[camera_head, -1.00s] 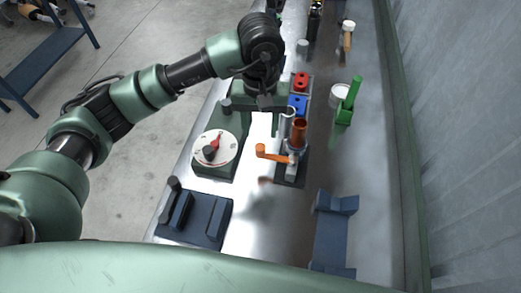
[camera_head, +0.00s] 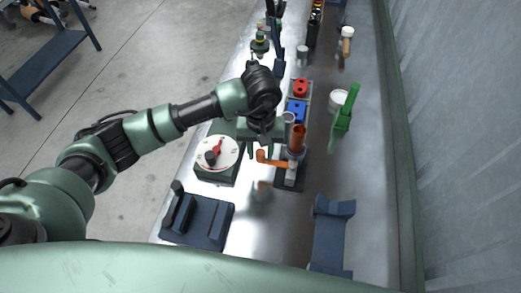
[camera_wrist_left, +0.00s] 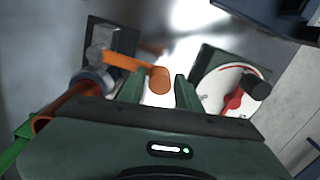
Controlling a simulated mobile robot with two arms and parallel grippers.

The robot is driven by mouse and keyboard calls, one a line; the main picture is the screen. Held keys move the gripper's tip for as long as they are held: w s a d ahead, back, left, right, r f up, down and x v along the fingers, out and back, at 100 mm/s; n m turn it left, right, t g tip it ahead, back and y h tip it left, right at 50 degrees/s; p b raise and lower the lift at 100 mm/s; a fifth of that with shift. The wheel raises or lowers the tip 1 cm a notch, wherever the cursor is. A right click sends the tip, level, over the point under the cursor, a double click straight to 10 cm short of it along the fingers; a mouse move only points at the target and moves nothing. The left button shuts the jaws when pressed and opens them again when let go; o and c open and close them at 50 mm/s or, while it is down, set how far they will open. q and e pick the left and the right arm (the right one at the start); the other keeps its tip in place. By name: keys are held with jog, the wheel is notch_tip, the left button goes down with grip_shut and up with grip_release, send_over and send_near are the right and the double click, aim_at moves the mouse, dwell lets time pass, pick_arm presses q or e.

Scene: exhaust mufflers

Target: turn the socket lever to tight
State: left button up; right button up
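The orange socket lever (camera_head: 272,159) sticks out to the left from the socket block (camera_head: 291,172), which stands on a dark base plate. My left gripper (camera_head: 261,152) is above the lever's outer end, fingers pointing down. In the left wrist view, my left gripper (camera_wrist_left: 158,88) is open, and the lever's round orange knob (camera_wrist_left: 160,79) shows in the gap between the two fingertips. I cannot tell whether a finger touches it. My right gripper is not in view.
A dial box (camera_head: 217,153) with a red pointer stands just left of the lever. Blue fixtures (camera_head: 207,222) and (camera_head: 330,235) stand nearer me. A green clamp-like tool (camera_head: 346,110), a white cup (camera_head: 338,98), and red and blue blocks (camera_head: 297,106) stand beyond.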

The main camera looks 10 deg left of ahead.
pick_arm(q)
grip_shut()
dwell(1.2)
